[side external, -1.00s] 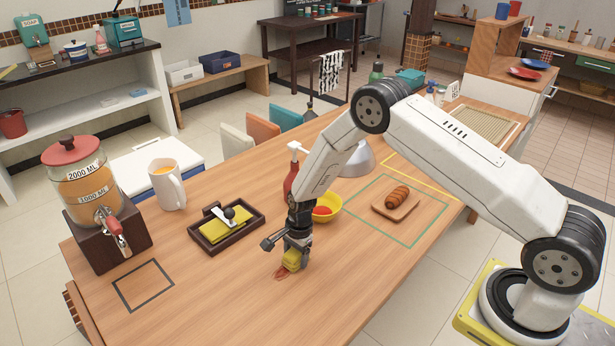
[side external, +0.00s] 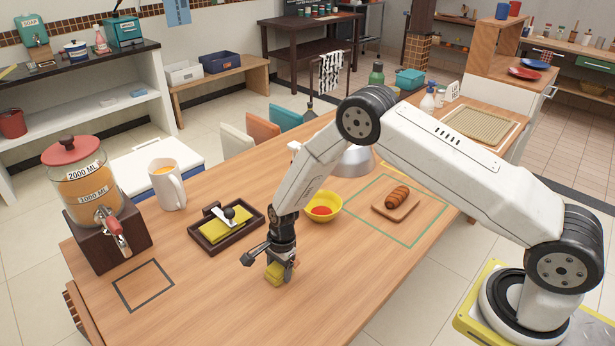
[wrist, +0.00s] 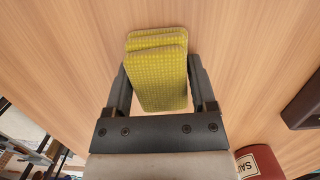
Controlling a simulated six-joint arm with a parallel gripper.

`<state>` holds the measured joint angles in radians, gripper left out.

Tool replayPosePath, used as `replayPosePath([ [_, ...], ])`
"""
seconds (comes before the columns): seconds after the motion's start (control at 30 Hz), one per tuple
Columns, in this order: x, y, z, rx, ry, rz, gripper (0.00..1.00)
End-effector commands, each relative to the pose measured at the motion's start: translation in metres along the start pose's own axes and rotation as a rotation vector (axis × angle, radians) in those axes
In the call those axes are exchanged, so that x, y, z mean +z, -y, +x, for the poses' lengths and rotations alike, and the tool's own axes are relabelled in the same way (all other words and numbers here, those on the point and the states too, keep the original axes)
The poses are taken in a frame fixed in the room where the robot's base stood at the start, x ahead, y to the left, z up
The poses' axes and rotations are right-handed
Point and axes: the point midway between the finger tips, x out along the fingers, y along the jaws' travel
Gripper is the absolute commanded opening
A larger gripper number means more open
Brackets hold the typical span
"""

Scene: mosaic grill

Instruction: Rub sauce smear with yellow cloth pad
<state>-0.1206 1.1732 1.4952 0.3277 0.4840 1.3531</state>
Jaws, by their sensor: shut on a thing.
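My gripper (side external: 280,258) is shut on the yellow cloth pad (side external: 274,276), low over the front middle of the wooden table. The pad appears to be at the tabletop, but I cannot tell whether it touches. In the wrist view, my gripper (wrist: 160,82) has one finger on each side of the ribbed, folded-looking pad (wrist: 158,72). I see no sauce smear on the wood around the pad in either current view. The area directly under the pad is hidden.
A dark tray (side external: 195,235) holding a yellow cloth and a black-knobbed tool stands left of my gripper. A yellow bowl (side external: 336,212) with red contents is behind right. A croissant (side external: 397,196) lies on a board. A drink dispenser (side external: 88,195) stands left. The front table is clear.

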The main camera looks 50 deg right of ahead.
Motion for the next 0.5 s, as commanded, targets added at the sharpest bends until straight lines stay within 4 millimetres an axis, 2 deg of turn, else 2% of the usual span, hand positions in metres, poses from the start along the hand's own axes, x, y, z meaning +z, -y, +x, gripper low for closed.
replayPosePath([
  [0.5,-0.048,-0.003,-0.007,0.001,-0.001,0.003,0.17],
])
